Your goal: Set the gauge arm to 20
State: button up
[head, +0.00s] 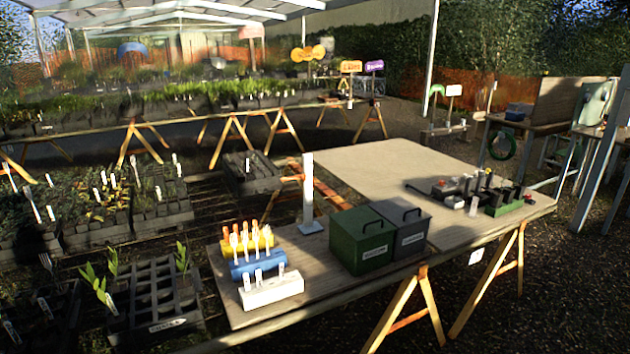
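A white upright post (308,187) stands on the table near its back left edge. A short orange arm (291,178) sticks out to the left from the post at about mid-height and looks roughly level. It may be the gauge arm; I cannot make out a scale or numbers at this size. My gripper is not in view.
A green box (362,240) and a dark grey box (410,228) stand right of the post. Yellow, blue and white blocks (271,291) holding tags sit in front. Dark parts (480,192) lie at right. The beige tabletop (385,170) behind the boxes is clear.

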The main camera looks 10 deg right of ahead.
aim_at(303, 176)
jog(key=u, duration=0.15)
jog(key=i, duration=0.95)
jog(key=z, duration=1)
jog(key=k, duration=0.15)
jog(key=u, duration=2.85)
